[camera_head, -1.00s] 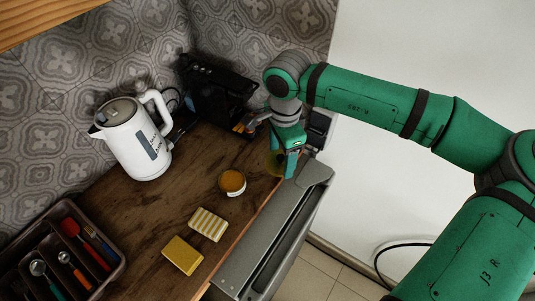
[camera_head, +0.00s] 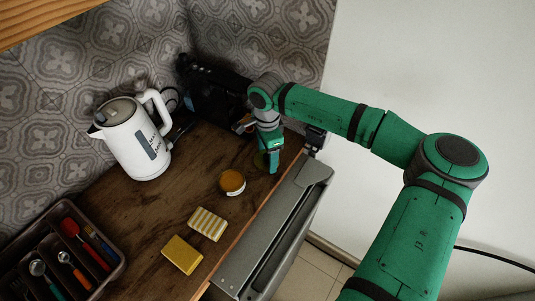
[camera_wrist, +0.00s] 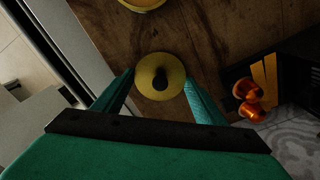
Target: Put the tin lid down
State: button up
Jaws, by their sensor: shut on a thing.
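The tin lid (camera_wrist: 147,90) is a round, yellowish disc with a dark knob in the middle. My gripper (camera_wrist: 160,78) is shut on it, with one finger at each side of its rim. In the head view my gripper (camera_head: 271,168) is low over the right part of the wooden counter, and the lid (camera_head: 259,159) shows only partly behind the fingers. I cannot tell whether the lid touches the counter. A round tin (camera_head: 232,182) with an orange top stands to the left of and nearer than the gripper; its edge also shows at the top of the wrist view (camera_wrist: 143,3).
A striped block (camera_head: 207,224) and a yellow block (camera_head: 182,255) lie on the counter (camera_head: 140,215). A white kettle (camera_head: 137,143) stands at the back left, a cutlery tray (camera_head: 112,277) front left. A black appliance (camera_head: 205,90) is behind the gripper. The counter's right edge is close.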

jog(key=shift+d+f, duration=0.1)
jog(key=shift+f, duration=0.05)
jog(key=o, duration=1)
jog(key=shift+o, duration=0.2)
notch_tip(320, 180, up, 12)
dwell(0.4)
